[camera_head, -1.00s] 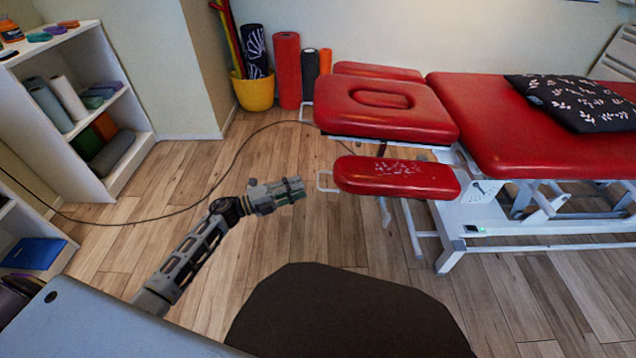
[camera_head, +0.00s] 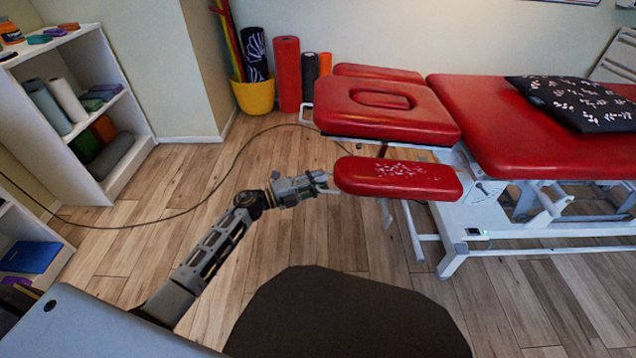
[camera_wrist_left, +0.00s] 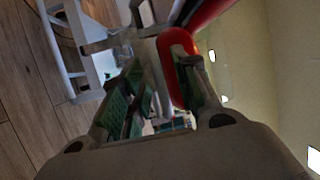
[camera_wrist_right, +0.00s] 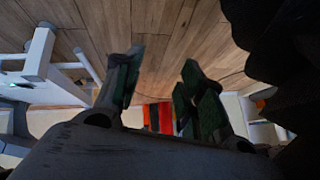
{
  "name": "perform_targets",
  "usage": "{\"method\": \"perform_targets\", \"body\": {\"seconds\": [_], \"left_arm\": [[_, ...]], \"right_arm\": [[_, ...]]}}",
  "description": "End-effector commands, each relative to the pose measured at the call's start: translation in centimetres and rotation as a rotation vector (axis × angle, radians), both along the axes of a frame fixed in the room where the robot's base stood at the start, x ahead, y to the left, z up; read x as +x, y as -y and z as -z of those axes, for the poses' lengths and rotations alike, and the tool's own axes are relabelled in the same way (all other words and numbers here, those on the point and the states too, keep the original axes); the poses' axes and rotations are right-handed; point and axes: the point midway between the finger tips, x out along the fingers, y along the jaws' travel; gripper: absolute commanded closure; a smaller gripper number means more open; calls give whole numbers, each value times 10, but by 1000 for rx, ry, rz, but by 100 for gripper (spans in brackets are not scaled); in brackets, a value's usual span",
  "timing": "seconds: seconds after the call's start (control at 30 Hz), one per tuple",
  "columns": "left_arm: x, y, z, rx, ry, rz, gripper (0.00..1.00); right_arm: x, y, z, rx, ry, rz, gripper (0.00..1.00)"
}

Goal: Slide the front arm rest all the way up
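The front arm rest (camera_head: 398,179) is a red pad with pale floral marks, low at the near left end of the treatment table, below the head section. My left gripper (camera_head: 326,182) is at its left end, over the place of its pale loop handle, which is mostly hidden in the head view. In the left wrist view the fingers of my left gripper (camera_wrist_left: 158,85) stand apart, with the red pad end (camera_wrist_left: 178,62) close at the right finger. I cannot tell whether they touch. My right gripper (camera_wrist_right: 165,85) is open and empty in the right wrist view, outside the head view.
The red head section (camera_head: 385,112) lies above and behind the arm rest, with a far arm rest (camera_head: 378,72) beyond. The white table frame (camera_head: 453,262) stands to the right. A cable (camera_head: 200,203) crosses the floor. White shelves (camera_head: 140,143) stand at left.

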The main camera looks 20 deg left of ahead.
Motion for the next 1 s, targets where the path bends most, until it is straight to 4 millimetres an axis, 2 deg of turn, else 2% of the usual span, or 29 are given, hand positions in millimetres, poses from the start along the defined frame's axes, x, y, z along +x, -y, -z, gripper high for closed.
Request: {"method": "perform_targets", "body": {"seconds": [0.1,0.33,0.77,1.0], "left_arm": [[0,0,0,0,0,0,72],[0,0,0,0,0,0,100],[0,0,-1,-1,-1,1,100],[0,1,-13,-2,1,1,100]], "right_arm": [[3,0,-2,0,5,0,60],[4,-1,-2,2,4,2,60],[-2,-1,-1,2,-9,3,60],[-8,2,-10,-22,-39,-8,60]]}}
